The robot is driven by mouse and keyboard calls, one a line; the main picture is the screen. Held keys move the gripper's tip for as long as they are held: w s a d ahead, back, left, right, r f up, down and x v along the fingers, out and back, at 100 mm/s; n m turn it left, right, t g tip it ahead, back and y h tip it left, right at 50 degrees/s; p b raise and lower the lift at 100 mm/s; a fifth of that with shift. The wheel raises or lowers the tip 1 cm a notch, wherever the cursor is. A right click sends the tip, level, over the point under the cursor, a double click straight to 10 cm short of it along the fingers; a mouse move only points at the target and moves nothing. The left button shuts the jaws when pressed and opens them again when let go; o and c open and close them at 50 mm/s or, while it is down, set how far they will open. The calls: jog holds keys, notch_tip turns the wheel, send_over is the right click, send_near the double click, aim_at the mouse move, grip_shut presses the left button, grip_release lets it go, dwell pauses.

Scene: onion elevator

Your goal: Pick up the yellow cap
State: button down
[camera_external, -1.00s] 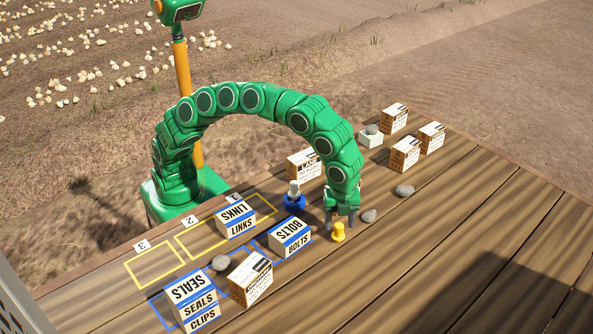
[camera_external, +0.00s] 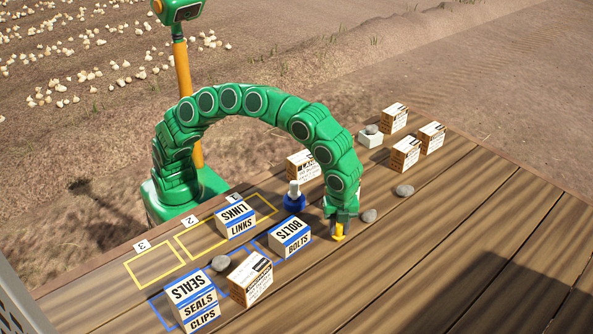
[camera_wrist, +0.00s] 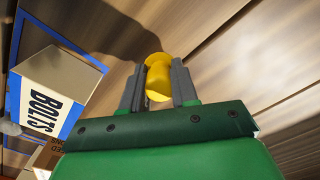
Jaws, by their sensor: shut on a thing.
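The yellow cap (camera_external: 338,238) stands on the wooden table, to the right of the BOLTS box (camera_external: 290,238). My gripper (camera_external: 340,229) is lowered over the cap and hides its upper part in the external view. In the wrist view, the yellow cap (camera_wrist: 158,76) sits between the two grey fingers of my gripper (camera_wrist: 158,84), which are shut on it. Its wide flange shows beyond the fingertips and seems to be at the table surface; I cannot tell whether it touches.
The BOLTS box (camera_wrist: 50,85) is close on the left in the wrist view. A grey stone (camera_external: 369,216) lies just right of my gripper. A blue-based white piece (camera_external: 294,198) stands to the left. The table's front right (camera_external: 430,260) is clear.

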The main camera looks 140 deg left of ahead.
jog(key=shift+r, duration=0.15)
jog(key=shift+r, duration=1.45)
jog(key=shift+s+d+r, duration=0.1)
jog(key=shift+s+r, duration=0.3)
jog(key=shift+r, duration=0.1)
jog(key=s+d+r, duration=0.4)
jog(key=s+r, duration=0.5)
jog(key=s, duration=0.3)
jog(key=shift+s, duration=0.35)
